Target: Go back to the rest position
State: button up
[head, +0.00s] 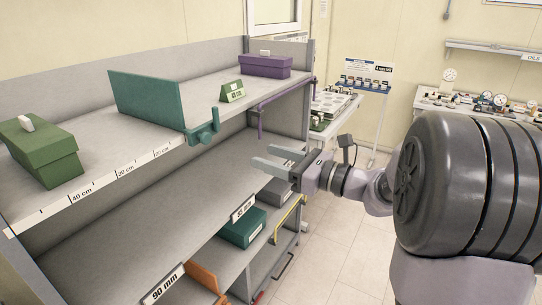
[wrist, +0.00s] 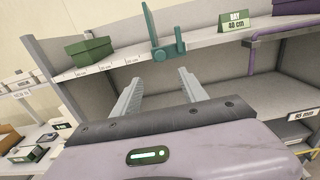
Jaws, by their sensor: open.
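My gripper (head: 282,162) is at the right of the shelf unit in the head view, in front of the opening below the top shelf. Its two fingers are spread apart with nothing between them. The fingers also show in the wrist view (wrist: 158,92), pointing toward the shelf unit (head: 100,128). My gripper appears clear of the shelf boards, though its exact distance from them is hard to tell.
The top shelf carries a green box (head: 40,150), a teal divider (head: 147,103), a green bay sign (head: 232,92) and a purple box (head: 266,66). A teal box (head: 243,228) sits on a lower shelf. Floor (head: 335,240) is free to the right.

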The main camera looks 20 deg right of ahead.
dwell(0.3)
jog(key=s+a+f+n+g+b, duration=0.1)
jog(key=s+a+f+n+g, duration=0.3)
jog(key=a, duration=0.4)
jog(key=s+a+f+n+g+b, duration=0.1)
jog(key=s+a+f+n+g, duration=0.1)
jog(key=s+a+n+g, duration=0.35)
jog(key=s+f+n+h+b, duration=0.1)
jog(key=s+f+n+h, duration=0.3)
jog(key=s+n, duration=0.3)
jog(key=s+a+f+n+h+b, duration=0.1)
jog(key=s+f+n+h, duration=0.3)
jog(key=s+n, duration=0.4)
jog(key=shift+s+f+b, duration=0.25)
jog(key=shift+s+b, duration=0.05)
jog(key=shift+s, duration=0.05)
